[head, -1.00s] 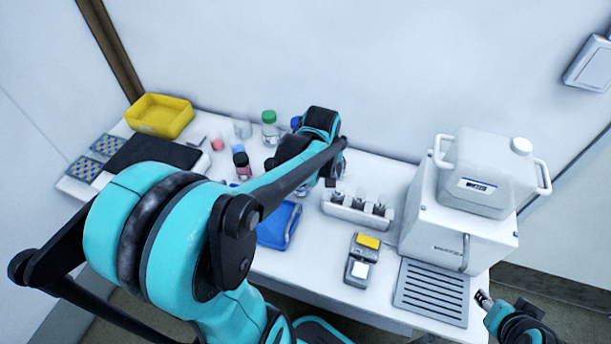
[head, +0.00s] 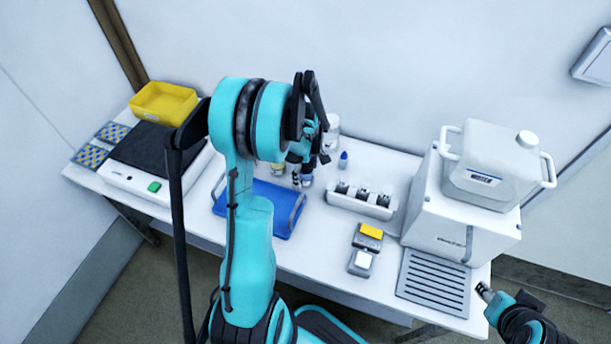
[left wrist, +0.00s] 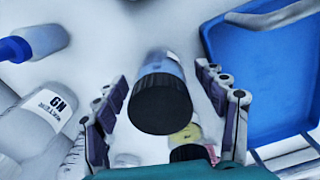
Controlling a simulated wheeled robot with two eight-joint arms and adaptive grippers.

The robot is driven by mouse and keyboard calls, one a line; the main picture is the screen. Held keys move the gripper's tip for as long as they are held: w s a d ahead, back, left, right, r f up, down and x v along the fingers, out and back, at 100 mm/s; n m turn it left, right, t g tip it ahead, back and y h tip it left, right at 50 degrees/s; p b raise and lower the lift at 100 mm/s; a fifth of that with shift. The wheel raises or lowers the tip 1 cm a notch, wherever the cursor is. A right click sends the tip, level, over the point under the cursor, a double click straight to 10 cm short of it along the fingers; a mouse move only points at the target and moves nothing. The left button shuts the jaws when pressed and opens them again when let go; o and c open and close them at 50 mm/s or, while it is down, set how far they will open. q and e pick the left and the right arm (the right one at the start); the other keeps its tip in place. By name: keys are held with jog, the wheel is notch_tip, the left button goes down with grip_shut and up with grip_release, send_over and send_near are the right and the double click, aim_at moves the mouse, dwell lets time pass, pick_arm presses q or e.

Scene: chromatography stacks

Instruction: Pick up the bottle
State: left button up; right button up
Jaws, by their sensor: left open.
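A bottle with a black ribbed cap (left wrist: 160,100) and a blue-edged label stands between the two fingers of my left gripper (left wrist: 165,115) in the left wrist view. The fingers are spread, with a gap on each side of the bottle. In the head view my left gripper (head: 303,172) is low among the bottles beside the blue tray, partly hidden by my arm. My right gripper (head: 485,291) is at the lower right, near the table's front right corner; its finger gap is too small to read.
A yellow-labelled bottle (left wrist: 187,133) is close by. The blue tray (left wrist: 262,75) lies right. A white vial rack (head: 360,207) and a machine (head: 460,225) stand further right.

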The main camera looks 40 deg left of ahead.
pick_arm(q)
notch_tip(320, 180, down, 2)
jog(key=shift+f, duration=0.1)
jog(key=c, duration=1.4)
jog(key=shift+r, duration=0.2)
